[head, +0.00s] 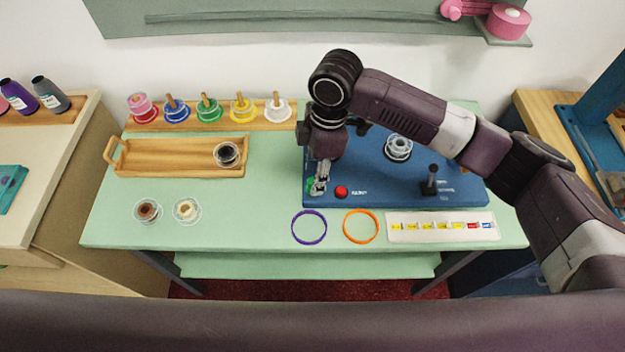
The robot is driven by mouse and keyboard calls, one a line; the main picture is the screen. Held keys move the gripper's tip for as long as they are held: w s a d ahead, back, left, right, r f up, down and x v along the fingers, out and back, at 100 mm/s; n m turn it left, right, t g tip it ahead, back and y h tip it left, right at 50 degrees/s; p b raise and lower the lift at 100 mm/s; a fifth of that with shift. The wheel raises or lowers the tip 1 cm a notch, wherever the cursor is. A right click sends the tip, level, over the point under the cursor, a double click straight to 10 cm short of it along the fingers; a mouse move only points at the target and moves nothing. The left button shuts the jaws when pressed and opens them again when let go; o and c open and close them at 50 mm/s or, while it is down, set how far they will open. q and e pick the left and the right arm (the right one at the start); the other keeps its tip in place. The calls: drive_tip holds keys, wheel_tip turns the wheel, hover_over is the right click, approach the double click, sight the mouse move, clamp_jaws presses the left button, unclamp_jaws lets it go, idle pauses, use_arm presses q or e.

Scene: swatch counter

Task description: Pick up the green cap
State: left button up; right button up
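A small green cap (311,184) shows at the left front corner of the blue panel (365,170), partly hidden by my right gripper. My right gripper (319,184) points down over the cap, its fingertips at or very close to it. The fingers overlap the cap, so I cannot tell whether they are closed on it or only around it. My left gripper is not in view.
A red button (341,191) is just right of the fingertips. A black lever (431,181) and a spool (398,148) stand on the panel. A purple ring (309,212) and orange ring (347,212) lie in front. A wooden tray (165,171) is left.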

drive_tip(key=f, duration=0.2)
drive_tip(key=shift+w+a+f, duration=0.2)
drive_tip(key=shift+f, duration=0.2)
drive_tip(key=shift+s+f+p, duration=0.1)
drive_tip(key=shift+f+p, duration=0.2)
drive_tip(key=shift+f, duration=0.15)
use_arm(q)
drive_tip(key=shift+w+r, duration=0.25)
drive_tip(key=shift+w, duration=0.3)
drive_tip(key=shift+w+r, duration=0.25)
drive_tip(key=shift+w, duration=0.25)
use_arm(e)
drive_tip(key=c, duration=0.9)
drive_tip(key=shift+o, duration=0.2)
